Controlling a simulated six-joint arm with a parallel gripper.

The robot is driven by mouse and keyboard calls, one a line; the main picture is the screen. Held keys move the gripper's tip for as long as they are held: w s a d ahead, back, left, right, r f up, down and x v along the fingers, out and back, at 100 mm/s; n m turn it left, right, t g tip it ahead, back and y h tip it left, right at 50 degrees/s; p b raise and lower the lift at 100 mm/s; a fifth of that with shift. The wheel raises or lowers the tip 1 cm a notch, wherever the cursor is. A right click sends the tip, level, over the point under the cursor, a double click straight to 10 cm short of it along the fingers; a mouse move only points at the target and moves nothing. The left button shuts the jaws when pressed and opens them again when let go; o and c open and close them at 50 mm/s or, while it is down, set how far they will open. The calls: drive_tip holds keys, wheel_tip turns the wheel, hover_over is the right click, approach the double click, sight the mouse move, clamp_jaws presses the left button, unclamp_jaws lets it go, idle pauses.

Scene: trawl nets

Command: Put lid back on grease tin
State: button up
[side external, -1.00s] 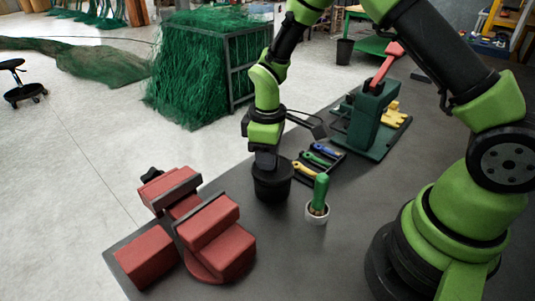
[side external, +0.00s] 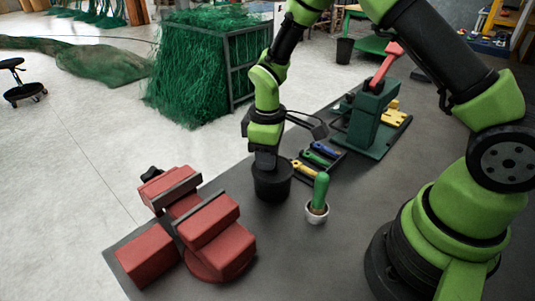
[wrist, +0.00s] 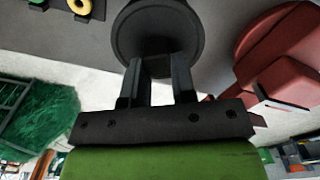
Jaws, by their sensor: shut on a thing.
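The black grease tin (side external: 272,188) stands upright on the dark bench in the side view. The black round lid (wrist: 190,28) shows in the wrist view as a wide disc at the fingertips. My gripper (side external: 266,160) points straight down, directly over the tin, and its fingers (wrist: 158,68) are shut on the lid's middle part. In the side view, lid and tin look like one black cylinder with no clear gap. I cannot tell whether the lid is fully seated. The wrist view hides the tin behind the lid.
A white pot with a green-handled brush (side external: 319,196) stands close right of the tin. A tray of coloured tools (side external: 318,158) lies just behind. A red vise (side external: 215,235) sits at front left, and a green press (side external: 372,115) at back right. Bare bench lies in front of the tin.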

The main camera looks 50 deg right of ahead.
idle(0.3)
drive_tip(key=o, duration=1.5)
drive_tip(key=shift+c, duration=0.2)
drive_tip(key=shift+r, duration=0.1)
drive_tip(key=shift+r, duration=3.4)
drive_tip(key=shift+c, duration=0.5)
clamp_jaws()
drive_tip(key=shift+f, duration=0.25)
